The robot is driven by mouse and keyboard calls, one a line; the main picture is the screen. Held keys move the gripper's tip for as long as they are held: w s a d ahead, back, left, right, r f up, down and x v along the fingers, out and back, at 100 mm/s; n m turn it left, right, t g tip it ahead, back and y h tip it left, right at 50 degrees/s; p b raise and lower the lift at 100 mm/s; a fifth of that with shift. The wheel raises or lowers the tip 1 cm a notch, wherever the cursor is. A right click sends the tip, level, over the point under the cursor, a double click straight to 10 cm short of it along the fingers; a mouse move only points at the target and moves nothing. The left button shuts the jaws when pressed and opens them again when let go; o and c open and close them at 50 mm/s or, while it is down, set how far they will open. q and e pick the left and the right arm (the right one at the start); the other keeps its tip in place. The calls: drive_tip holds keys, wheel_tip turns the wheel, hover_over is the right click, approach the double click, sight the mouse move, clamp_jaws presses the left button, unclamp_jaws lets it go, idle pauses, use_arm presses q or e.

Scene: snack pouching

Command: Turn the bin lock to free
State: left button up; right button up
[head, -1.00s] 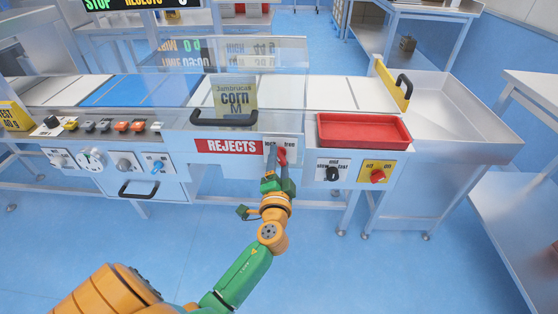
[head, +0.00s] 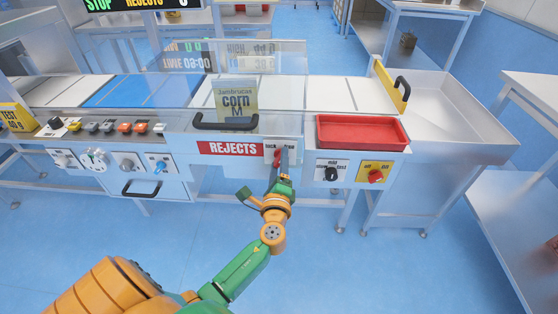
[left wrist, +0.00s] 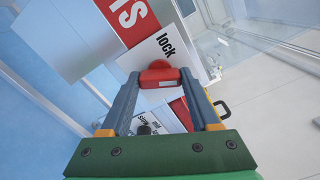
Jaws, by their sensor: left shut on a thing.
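The bin lock is a red knob (head: 277,158) on a white plate marked lock and free, right of the red REJECTS label (head: 232,148) on the machine's front. My left gripper (head: 281,154) reaches up to it from below and is shut on it. In the left wrist view the red knob (left wrist: 159,76) sits between the two grey fingertips. The word lock (left wrist: 166,45) is readable beside it; the rest of the plate is partly hidden by the fingers. My right gripper is not in view.
A corn pouch (head: 237,104) stands behind the clear cover above the REJECTS label. A red tray (head: 361,132) lies to the right, above a black knob (head: 332,174) and a red knob on yellow (head: 376,176). The floor in front is clear.

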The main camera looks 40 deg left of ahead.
use_arm(q)
drive_tip(key=shift+m+p, duration=0.55)
drive_tip(key=shift+m, duration=1.35)
drive_tip(key=shift+f, duration=0.15)
drive_tip(key=o, duration=1.4)
drive_tip(key=shift+c, duration=0.2)
drive_tip(key=v, duration=0.7)
